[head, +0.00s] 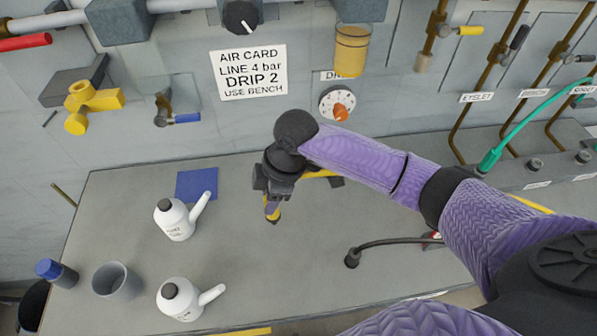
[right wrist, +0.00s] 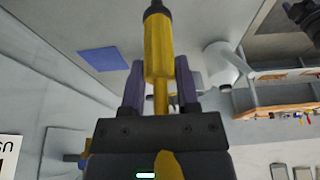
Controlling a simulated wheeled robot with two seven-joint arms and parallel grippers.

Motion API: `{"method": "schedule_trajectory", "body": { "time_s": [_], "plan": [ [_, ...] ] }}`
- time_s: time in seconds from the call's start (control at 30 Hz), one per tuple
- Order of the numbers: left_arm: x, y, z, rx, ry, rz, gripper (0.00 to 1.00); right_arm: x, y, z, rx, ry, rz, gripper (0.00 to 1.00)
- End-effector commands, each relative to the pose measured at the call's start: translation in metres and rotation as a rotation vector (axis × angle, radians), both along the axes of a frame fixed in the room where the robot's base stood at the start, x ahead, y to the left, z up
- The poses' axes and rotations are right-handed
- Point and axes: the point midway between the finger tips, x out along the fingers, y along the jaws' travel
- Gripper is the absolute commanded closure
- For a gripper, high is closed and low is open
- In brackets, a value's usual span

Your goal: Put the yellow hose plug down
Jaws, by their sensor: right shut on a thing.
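The yellow hose plug (right wrist: 159,48) is a yellow cylinder with a dark tip and a thinner stem. My right gripper (right wrist: 160,88) is shut on its stem, between two purple fingers. In the head view my right gripper (head: 268,203) points down over the grey bench, and the plug (head: 273,213) shows only as a small yellow end with a dark tip below the fingers. I cannot tell for sure whether the tip touches the bench. My left gripper is not in view.
A blue square (head: 197,184) lies on the bench (head: 258,265) left of the gripper. A dark hose (head: 385,243) is at right. The bench middle is clear.

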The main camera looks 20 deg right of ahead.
Motion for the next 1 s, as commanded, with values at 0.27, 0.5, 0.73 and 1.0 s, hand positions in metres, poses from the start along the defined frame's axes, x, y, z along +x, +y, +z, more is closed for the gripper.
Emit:
{"method": "schedule_trajectory", "body": {
  "time_s": [0.27,0.5,0.73,1.0],
  "plan": [
    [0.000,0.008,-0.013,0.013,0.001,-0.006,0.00,0.000,0.000,-0.049,-0.001,0.002,-0.002,1.00],
    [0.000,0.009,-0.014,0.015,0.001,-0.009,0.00,0.000,0.000,-0.061,0.000,-0.002,-0.001,1.00],
    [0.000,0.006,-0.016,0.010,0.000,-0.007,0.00,0.000,0.000,-0.064,-0.001,-0.002,-0.001,0.48],
    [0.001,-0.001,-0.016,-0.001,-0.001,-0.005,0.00,0.000,0.000,-0.064,-0.001,-0.002,-0.001,0.25]
  ]
}}
